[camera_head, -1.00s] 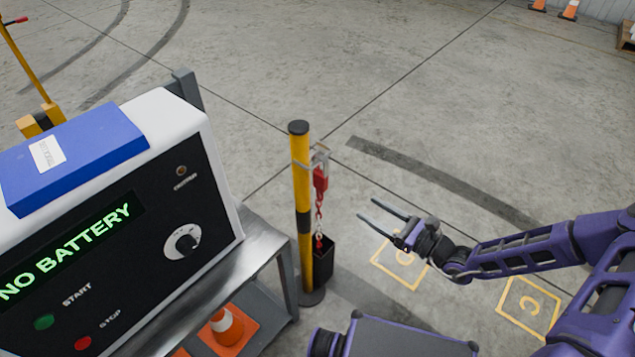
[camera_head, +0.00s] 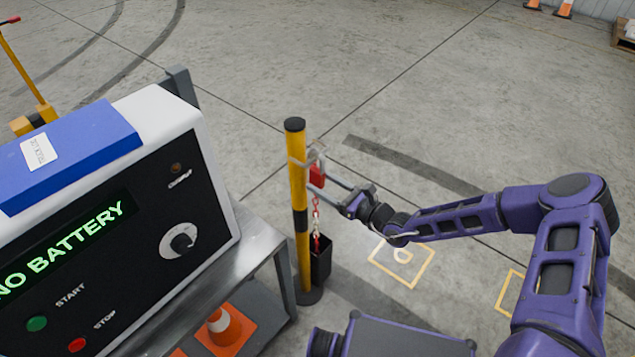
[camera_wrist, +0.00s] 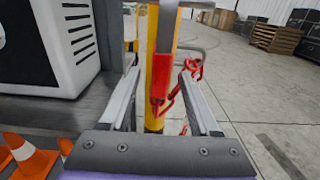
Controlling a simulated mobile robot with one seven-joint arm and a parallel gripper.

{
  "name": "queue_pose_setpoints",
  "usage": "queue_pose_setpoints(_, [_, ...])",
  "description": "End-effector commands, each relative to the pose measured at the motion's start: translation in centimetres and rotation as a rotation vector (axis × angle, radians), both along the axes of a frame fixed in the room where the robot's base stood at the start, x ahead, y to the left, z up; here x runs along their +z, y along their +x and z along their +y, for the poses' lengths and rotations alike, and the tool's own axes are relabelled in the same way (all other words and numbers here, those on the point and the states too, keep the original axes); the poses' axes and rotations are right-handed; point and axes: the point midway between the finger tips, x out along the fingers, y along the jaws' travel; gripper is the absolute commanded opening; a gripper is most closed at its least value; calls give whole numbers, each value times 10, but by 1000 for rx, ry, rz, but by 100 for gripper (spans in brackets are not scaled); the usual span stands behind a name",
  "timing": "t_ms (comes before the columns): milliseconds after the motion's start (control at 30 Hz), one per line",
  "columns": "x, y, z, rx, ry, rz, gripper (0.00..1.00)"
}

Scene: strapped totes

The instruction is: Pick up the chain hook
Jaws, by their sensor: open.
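The red chain hook (camera_head: 317,172) hangs at a bracket near the top of a yellow and black post (camera_head: 299,190). Its red and white chain (camera_head: 317,215) runs down to a black box (camera_head: 320,260) on the post. My gripper (camera_head: 328,179) is open, its fingers reaching left toward the hook. In the wrist view, the red hook body (camera_wrist: 163,78) shows between the two open fingers of my gripper (camera_wrist: 160,95), in front of the yellow post. The chain loops beside the right finger. I cannot tell whether either finger touches the hook.
A white and black machine (camera_head: 130,215) reading "NO BATTERY" stands on a metal table (camera_head: 235,262) left of the post. A blue box (camera_head: 70,150) lies on top of it. An orange cone (camera_head: 222,325) stands on the lower shelf.

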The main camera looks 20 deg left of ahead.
Motion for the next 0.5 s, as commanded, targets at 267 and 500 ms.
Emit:
queue_pose_setpoints(267, [1, 8, 17, 0, 0, -1, 62])
queue_pose_setpoints(500, [1, 8, 17, 0, 1, -1, 34])
